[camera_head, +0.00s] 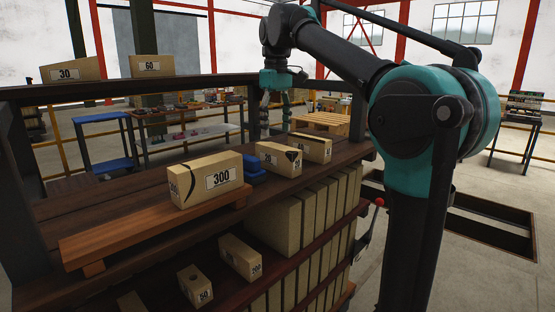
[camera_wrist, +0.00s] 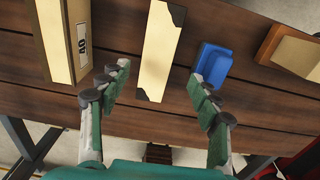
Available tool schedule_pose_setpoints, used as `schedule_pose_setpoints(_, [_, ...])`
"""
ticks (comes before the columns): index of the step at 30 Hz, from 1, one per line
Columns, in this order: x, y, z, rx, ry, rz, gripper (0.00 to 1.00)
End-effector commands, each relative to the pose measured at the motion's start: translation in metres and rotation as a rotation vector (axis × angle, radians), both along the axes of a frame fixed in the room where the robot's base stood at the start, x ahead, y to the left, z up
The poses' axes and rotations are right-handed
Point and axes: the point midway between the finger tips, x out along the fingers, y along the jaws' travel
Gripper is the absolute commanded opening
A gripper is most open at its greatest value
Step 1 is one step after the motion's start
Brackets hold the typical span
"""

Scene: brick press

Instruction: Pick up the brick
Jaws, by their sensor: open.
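Several tan bricks rest on the dark wooden shelf. The one nearest below my gripper is a tan brick with dark corners (camera_head: 279,158); in the wrist view its plain top (camera_wrist: 160,50) lies ahead, between the lines of my fingers. My gripper (camera_head: 276,112) points down above the shelf, open and empty, its two fingers (camera_wrist: 160,72) spread wider than the brick. A brick labelled 40 (camera_wrist: 62,42) lies to its left in the wrist view and behind it in the head view (camera_head: 313,147). A larger brick labelled 300 (camera_head: 206,180) sits on a reddish wooden plank (camera_head: 140,232).
A blue block (camera_head: 252,176) lies between the dark-cornered brick and the plank, close to the right finger in the wrist view (camera_wrist: 213,64). Upper-rail bricks read 30 (camera_head: 70,70) and 60 (camera_head: 152,66). More bricks fill the lower shelf (camera_head: 240,257).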

Motion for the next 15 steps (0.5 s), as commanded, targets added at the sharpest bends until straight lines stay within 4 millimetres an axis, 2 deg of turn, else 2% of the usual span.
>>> schedule_pose_setpoints(3, [0.000,0.000,-0.021,0.000,0.000,0.000,0.63])
schedule_pose_setpoints(6, [0.000,0.000,-0.034,0.000,0.000,0.000,0.63])
schedule_pose_setpoints(15, [0.001,-0.002,-0.055,0.000,0.000,-0.001,0.63])
